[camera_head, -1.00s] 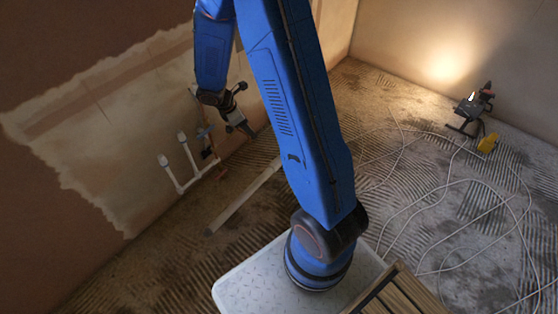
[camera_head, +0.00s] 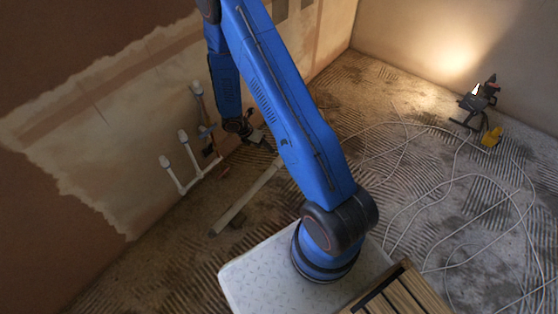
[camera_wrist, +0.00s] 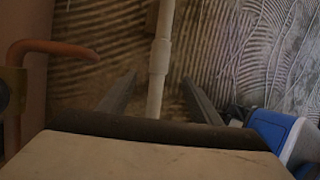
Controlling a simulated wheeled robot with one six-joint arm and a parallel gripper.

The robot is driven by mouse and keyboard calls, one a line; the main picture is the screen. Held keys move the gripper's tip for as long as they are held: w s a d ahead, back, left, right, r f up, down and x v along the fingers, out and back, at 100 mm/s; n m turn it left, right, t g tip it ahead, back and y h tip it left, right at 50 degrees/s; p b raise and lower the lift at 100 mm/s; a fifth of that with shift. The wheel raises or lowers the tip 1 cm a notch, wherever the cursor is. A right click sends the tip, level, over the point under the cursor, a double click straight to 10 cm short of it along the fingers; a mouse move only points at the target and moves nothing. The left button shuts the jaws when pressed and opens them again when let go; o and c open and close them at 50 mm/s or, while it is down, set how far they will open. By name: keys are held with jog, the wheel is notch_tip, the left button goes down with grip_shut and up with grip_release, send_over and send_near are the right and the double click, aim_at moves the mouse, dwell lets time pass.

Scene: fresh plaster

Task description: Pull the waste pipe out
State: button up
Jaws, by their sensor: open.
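The waste pipe, a pale straight pipe (camera_head: 240,204), runs low across the floor from near the wall, its free end toward the lower left. In the wrist view the pipe (camera_wrist: 160,58) has a thicker collar and passes between the two fingers. My gripper (camera_head: 264,144) is low near the wall, by the pipe's far part, and my arm hides some of this area. In the wrist view my gripper (camera_wrist: 159,82) is open, with a finger on each side of the pipe. No contact shows, and the depth between fingers and pipe is hard to judge.
White capped pipes (camera_head: 188,150) stand along the wall, left of my gripper. A bent copper pipe (camera_wrist: 52,47) is at the left in the wrist view. A work lamp (camera_head: 478,105), a yellow object (camera_head: 492,138) and loose pale cables (camera_head: 455,182) lie on the ridged floor at right.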

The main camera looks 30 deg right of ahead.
aim_at(272, 166)
jog(key=x, duration=1.6)
jog(key=shift+f, duration=0.1)
jog(key=shift+d, duration=0.1)
jog(key=shift+c, duration=0.6)
grip_shut()
jog(key=shift+s+a, duration=0.3)
jog(key=shift+a, duration=0.45)
jog(key=shift+s+a, duration=0.25)
jog(key=shift+a, duration=0.55)
jog(key=shift+s+a, duration=0.3)
jog(key=shift+a, duration=0.45)
jog(key=shift+o, duration=0.6)
grip_release()
jog(key=shift+a, duration=0.1)
jog(key=v, duration=1.7)
jog(key=shift+r, duration=0.2)
